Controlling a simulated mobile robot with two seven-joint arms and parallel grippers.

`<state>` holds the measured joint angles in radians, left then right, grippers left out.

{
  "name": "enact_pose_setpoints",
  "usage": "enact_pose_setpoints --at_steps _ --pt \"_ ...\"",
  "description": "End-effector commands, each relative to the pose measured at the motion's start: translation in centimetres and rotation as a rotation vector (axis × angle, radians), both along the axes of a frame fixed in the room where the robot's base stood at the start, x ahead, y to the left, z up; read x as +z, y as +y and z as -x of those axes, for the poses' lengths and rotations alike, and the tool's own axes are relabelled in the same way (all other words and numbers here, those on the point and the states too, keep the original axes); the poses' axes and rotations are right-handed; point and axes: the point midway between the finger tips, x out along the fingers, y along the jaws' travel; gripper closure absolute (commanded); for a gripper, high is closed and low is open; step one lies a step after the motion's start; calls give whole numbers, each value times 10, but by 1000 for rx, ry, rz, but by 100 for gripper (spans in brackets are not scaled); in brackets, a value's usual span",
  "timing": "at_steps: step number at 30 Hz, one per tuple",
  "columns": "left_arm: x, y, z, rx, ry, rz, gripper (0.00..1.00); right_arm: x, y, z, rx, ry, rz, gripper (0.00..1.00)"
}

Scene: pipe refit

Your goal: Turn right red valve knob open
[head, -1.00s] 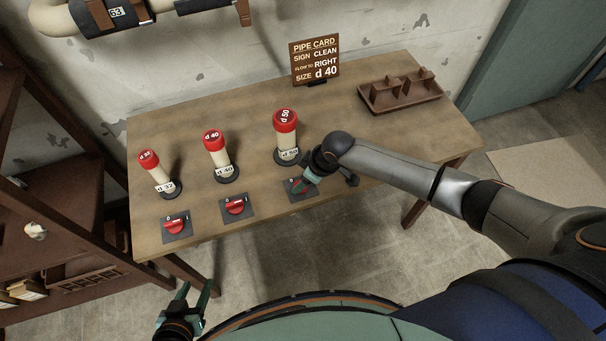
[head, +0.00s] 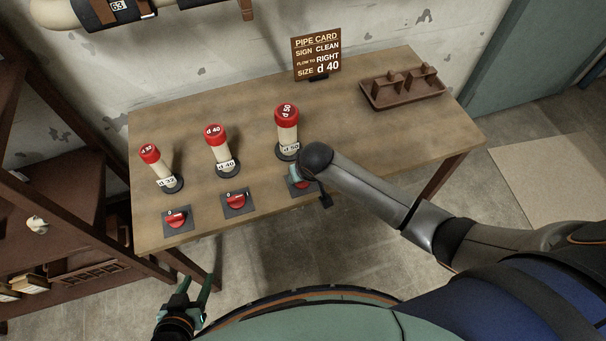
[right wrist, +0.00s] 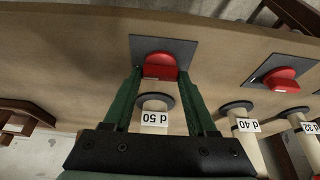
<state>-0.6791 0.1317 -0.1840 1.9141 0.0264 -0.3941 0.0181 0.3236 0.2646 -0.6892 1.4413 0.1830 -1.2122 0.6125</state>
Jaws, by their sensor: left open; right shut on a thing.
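The right red valve knob (head: 304,186) sits on its dark plate at the table's front edge, before the d 50 pipe piece (head: 287,133). My right gripper (head: 298,178) is shut on this knob; the arm partly hides both in the head view. In the right wrist view the knob (right wrist: 160,66) lies between the two green fingertips, on its square plate (right wrist: 185,50). The knob's exact setting is hard to read. My left gripper (head: 196,285) is open and empty, low in front of the table.
Two more red knobs (head: 177,219) (head: 236,201) sit to the left, before the d 32 (head: 160,168) and d 40 (head: 221,150) pieces. A pipe card (head: 317,58) and a brown tray (head: 384,100) stand farther back. A brown shelf (head: 50,190) is at left.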

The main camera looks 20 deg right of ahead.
Motion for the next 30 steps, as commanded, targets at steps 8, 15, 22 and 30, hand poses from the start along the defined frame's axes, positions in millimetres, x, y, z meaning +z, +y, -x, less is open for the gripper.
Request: enact_pose_setpoints --at_steps 8,15,22,30 --pt "0 0 0 0 0 0 50 1 0 -1 -28 -2 0 98" --pt "0 0 0 0 0 0 50 1 0 -1 -29 -3 0 98" --pt "0 0 0 0 0 0 50 1 0 -1 -27 -2 0 22" --pt "0 0 0 0 0 0 50 0 0 0 -26 -1 0 12"
